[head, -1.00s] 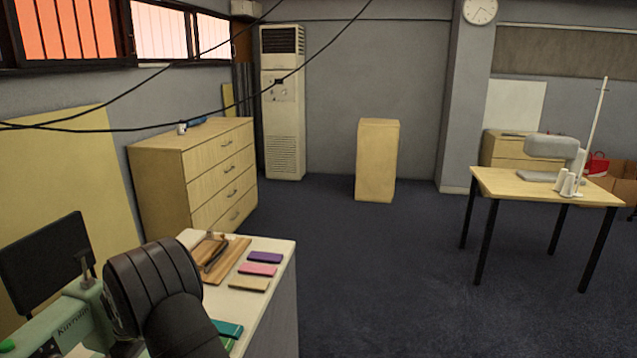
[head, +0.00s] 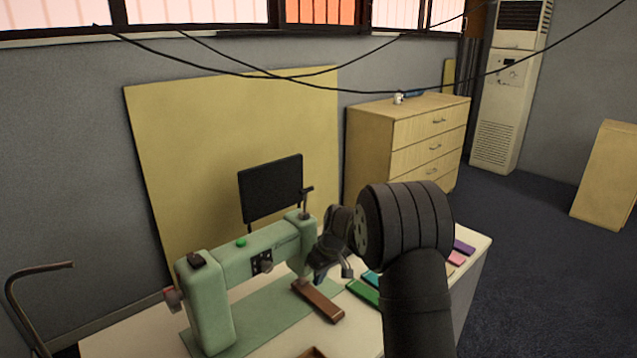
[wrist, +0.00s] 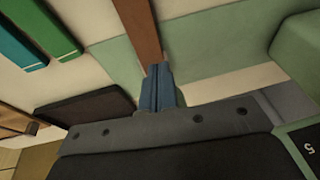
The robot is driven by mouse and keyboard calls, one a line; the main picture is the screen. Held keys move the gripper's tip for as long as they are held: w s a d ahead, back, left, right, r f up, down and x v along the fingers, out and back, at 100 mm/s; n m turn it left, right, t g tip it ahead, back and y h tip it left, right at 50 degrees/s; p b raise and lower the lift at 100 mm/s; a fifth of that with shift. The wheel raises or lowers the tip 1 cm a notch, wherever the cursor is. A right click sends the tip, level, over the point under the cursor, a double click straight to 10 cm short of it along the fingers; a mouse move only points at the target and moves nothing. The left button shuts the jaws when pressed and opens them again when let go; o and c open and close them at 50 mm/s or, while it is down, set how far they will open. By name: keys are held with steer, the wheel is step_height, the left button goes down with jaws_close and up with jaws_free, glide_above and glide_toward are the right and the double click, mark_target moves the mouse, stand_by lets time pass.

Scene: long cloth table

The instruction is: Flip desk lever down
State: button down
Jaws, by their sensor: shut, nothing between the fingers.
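My gripper (head: 320,275) is beside the head end of a green sewing machine (head: 210,300) on the table. In the wrist view its bluish fingers (wrist: 158,88) are shut and empty. They point toward a brown wooden bar (head: 319,301), which lies slanting on the machine's green base; the bar also shows in the wrist view (wrist: 137,28). I cannot tell whether fingers and bar touch. A dark upright part (head: 306,200) stands on top of the machine head. A dark control box (head: 262,263) is on the machine's side. I cannot tell which part is the desk lever.
Green and teal pads (head: 362,291) lie right of the bar, with pink (head: 456,257) and purple pads (head: 464,246) behind my arm. A black panel (head: 271,188) stands behind the machine. Dark cables cross above. The table's right side is partly hidden by my arm.

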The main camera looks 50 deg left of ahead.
steer(key=r+y, duration=0.2)
steer(key=r, duration=0.3)
steer(key=r+y, duration=0.2)
steer(key=r, duration=0.4)
steer(key=r+y, duration=0.2)
steer(key=r, duration=0.4)
steer(key=shift+a+r+g, duration=0.2)
steer(key=shift+a+g, duration=0.1)
step_height(320, 180, up, 13)
steer(key=t+y, duration=0.2)
steer(key=y, duration=0.4)
glide_above(308, 190)
steer(key=a, duration=0.2)
steer(key=shift+d+f, duration=1)
steer(key=shift+f, duration=0.15)
steer(key=shift+d+f, duration=0.35)
steer(key=shift+f, duration=0.3)
